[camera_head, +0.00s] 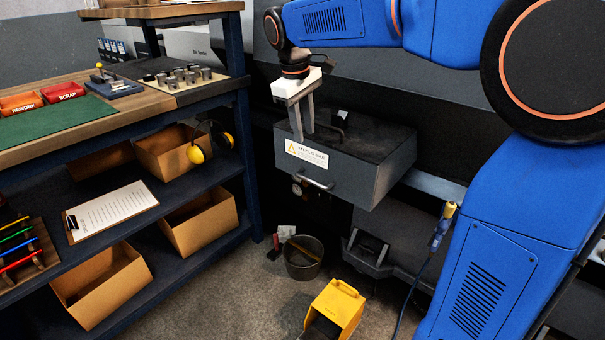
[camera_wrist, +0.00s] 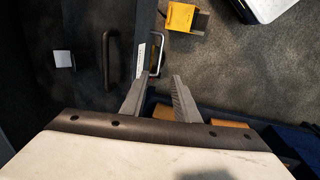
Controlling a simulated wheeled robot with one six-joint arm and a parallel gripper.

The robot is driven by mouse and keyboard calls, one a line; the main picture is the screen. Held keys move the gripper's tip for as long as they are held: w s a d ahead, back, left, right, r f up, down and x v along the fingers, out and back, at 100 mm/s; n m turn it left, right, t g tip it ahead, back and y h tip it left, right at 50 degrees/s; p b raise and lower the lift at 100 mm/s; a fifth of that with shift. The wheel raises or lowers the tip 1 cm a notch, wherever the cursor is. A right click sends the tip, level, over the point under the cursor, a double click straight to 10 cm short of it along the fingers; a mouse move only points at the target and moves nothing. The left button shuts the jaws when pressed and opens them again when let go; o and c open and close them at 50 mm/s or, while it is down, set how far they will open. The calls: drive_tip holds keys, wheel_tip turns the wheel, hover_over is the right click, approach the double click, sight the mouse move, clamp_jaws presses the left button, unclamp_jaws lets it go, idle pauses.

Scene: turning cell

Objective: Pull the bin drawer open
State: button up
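The bin drawer (camera_head: 350,175) is a grey box front below the dark machine, with a white warning label and a pale bar handle (camera_head: 315,181) on its front face. The handle also shows in the wrist view (camera_wrist: 157,58), just beyond my fingertips and, in the picture, between them. My gripper (camera_head: 302,137) points down over the drawer's front edge, above and slightly left of the handle. Its two grey fingers (camera_wrist: 158,82) are apart with nothing between them. The fingers do not appear to touch the handle. Whether the drawer is partly out I cannot tell.
A dark handle (camera_wrist: 107,58) and a small white block (camera_wrist: 63,60) are on the box's dark top. A workbench (camera_head: 248,130) with shelves stands close on the left.

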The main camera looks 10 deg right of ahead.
sight(310, 182)
drive_tip(key=d+f, duration=0.1)
drive_tip(key=f, duration=0.4)
drive_tip(key=w+f, duration=0.1)
drive_tip(key=f, duration=0.5)
drive_tip(key=d+f, duration=0.1)
drive_tip(key=f, duration=0.4)
drive_tip(key=shift+w+d+f, duration=0.15)
drive_tip(key=shift+w+d, duration=0.15)
drive_tip(key=shift+w, duration=0.1)
clamp_jaws()
